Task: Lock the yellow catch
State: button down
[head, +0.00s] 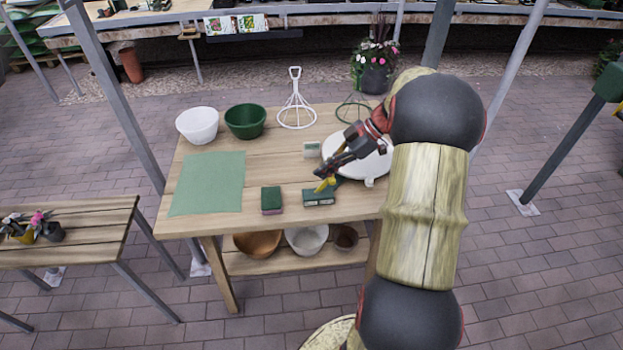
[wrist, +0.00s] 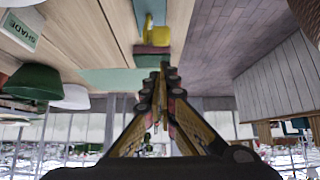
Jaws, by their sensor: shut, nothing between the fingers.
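The yellow catch (head: 325,184) is a small part on a low dark green box (head: 318,198) near the front edge of the wooden table. In the wrist view the yellow catch (wrist: 157,37) stands up beside a teal surface (wrist: 148,12), just beyond my fingertips. My gripper (head: 322,175) reaches down from the right, with its tips close to the catch. In the wrist view my gripper (wrist: 165,68) has its fingertips together and holds nothing. I cannot tell whether the tips touch the catch or its exact position.
A green and maroon block (head: 271,200) lies left of the box. A white round stand (head: 358,160) and a small sign card (head: 311,149) are behind it. A green mat (head: 208,183), white bowl (head: 197,124) and green bowl (head: 245,121) are farther left.

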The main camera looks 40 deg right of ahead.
jog(key=shift+w+d+r, duration=0.1)
jog(key=shift+r, duration=0.7)
